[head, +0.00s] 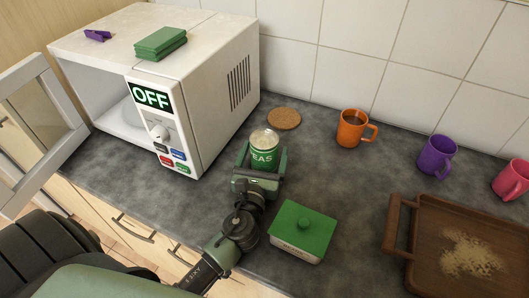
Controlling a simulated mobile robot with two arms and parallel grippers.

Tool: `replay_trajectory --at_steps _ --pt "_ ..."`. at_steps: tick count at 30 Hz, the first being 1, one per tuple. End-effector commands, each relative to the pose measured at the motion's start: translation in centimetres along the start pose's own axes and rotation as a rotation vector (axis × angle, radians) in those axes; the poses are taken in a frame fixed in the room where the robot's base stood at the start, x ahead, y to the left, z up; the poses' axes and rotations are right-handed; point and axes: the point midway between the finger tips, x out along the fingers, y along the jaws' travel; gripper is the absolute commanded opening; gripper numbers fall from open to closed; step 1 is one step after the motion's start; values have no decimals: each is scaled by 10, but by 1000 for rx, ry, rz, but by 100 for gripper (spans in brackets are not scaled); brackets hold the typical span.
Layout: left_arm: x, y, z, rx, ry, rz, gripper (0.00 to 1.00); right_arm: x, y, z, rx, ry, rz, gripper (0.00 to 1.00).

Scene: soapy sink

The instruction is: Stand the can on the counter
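The can (264,158) is green with a pale metal top, and its label reads "EAS" where it shows. It is upright, near the middle of the head view, in front of the microwave's right side. My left gripper (262,164) has a finger on each side of the can and looks shut on it. The gripper body hides the can's lower part, so I cannot tell whether its base touches the grey counter (340,180). My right gripper is not in view.
A white microwave (210,100) with its door open stands at left, green sponges (160,43) and a purple clip (98,35) on top. A cork coaster (284,118), orange mug (352,129), purple mug (436,157), pink mug (512,180), green-lidded box (302,230) and wooden tray (432,215) surround clear counter.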

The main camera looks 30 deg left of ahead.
Motion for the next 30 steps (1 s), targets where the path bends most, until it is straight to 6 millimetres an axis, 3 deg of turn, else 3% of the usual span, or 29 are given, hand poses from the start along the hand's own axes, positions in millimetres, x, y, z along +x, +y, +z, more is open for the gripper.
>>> replay_trajectory --at_steps 15,30 --pt "-71 0 0 -2 0 1 86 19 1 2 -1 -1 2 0" --pt "-75 0 2 -1 -1 1 86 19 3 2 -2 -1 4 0"
